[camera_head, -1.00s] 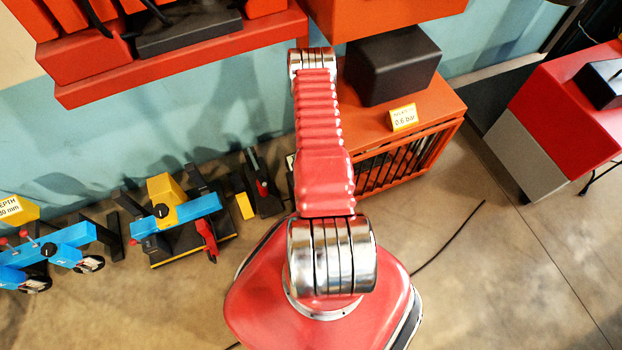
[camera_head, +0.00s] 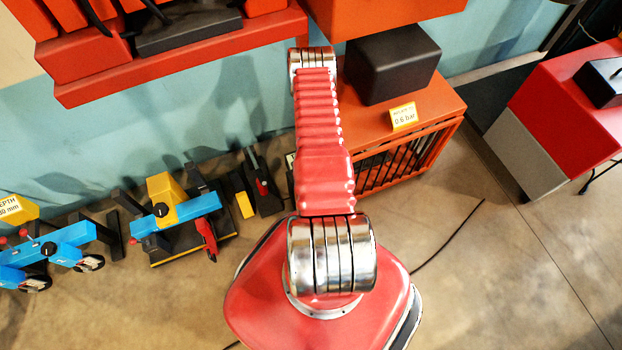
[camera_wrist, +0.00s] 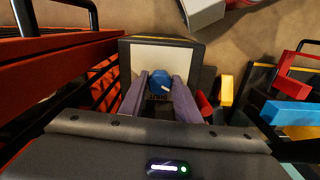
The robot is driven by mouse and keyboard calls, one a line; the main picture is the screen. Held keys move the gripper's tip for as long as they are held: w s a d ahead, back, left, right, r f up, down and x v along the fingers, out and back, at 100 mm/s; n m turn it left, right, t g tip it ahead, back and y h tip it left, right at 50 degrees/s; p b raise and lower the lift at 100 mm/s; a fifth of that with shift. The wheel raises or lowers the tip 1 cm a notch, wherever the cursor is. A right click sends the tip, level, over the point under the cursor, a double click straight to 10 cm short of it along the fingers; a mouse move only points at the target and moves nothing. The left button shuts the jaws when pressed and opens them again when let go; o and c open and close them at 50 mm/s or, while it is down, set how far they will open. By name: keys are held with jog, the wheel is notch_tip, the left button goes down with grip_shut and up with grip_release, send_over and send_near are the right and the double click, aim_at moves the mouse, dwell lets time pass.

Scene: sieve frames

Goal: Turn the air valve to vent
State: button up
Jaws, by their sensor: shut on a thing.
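The air valve is a round blue knob (camera_wrist: 159,83) with a pale mark, on the light panel of a dark-edged box (camera_wrist: 138,56) in the wrist view. My gripper (camera_wrist: 160,88) has its two purple-grey fingers on either side of the knob, shut on it. The pale mark points toward the lower right of the picture. Small lettering below the knob is partly hidden between the fingers and too small to read. In the head view my arm hides the valve and the gripper.
An orange cabinet (camera_head: 437,98) bears a black box (camera_head: 392,64) and a yellow "0.6 bar" card (camera_head: 403,116). Blue and yellow tools (camera_head: 176,214) stand on the floor at left. A red and grey case (camera_head: 563,115) is at right. A black cable (camera_head: 450,238) lies on open floor.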

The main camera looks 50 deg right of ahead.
jog(key=shift+d, duration=0.1)
jog(key=o, duration=1)
jog(key=shift+o, duration=0.2)
jog(key=shift+r, duration=0.1)
notch_tip(320, 180, up, 14)
jog(key=shift+f, duration=0.2)
dwell(0.4)
